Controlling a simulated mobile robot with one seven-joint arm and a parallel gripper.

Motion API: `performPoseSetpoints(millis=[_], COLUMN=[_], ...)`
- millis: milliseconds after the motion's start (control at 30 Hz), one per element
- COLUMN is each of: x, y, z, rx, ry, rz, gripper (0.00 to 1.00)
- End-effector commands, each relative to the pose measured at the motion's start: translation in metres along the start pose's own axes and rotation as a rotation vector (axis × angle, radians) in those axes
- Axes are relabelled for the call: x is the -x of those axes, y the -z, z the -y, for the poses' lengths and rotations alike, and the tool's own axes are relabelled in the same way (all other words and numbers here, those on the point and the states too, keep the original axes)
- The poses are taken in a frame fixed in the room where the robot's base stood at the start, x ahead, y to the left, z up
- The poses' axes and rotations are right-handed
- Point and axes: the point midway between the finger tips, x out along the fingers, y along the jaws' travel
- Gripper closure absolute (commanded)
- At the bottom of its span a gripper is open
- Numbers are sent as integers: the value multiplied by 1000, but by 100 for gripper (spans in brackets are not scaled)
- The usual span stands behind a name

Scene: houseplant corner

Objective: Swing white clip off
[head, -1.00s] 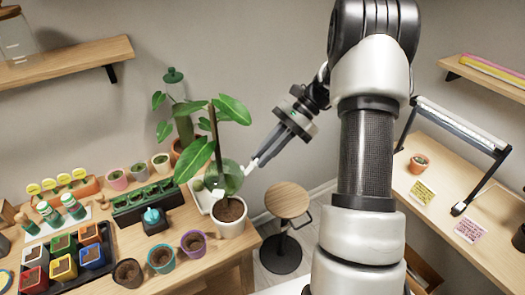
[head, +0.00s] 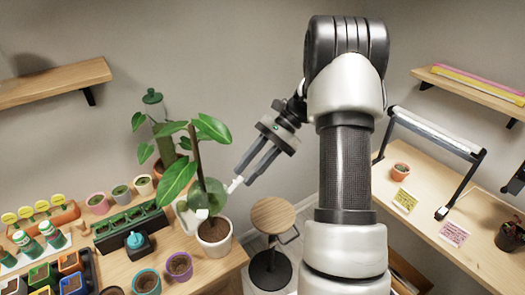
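A potted plant with large green leaves (head: 178,182) and a brown stake (head: 195,150) stands in a white pot (head: 214,240) at the table's right end. A small white piece (head: 202,213), perhaps the white clip, shows low on the plant among the leaves. My gripper (head: 243,180) reaches in from the upper right, beside the right-hand leaves. Its two grey fingers point down and left, with a gap between them. A slim white piece (head: 235,185) shows at the fingertips; I cannot tell whether it belongs to the clip or to the fingers.
A second plant in a terracotta pot (head: 165,172) stands behind. A seedling tray (head: 130,222), a teal-topped dark pot (head: 137,245) and small pots crowd the table to the left. A round stool (head: 272,215) stands to the right. The wall side above the stool is open.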

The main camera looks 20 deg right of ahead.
Motion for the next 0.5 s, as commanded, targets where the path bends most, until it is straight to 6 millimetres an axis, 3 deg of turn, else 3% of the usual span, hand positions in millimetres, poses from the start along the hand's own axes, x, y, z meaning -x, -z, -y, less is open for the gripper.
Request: performPoseSetpoints(millis=[167, 500], x=[32, 116], y=[2, 2], z=[1, 0], rx=[1, 0], ry=[5, 4], rz=[-4, -3], gripper=[69, 69])
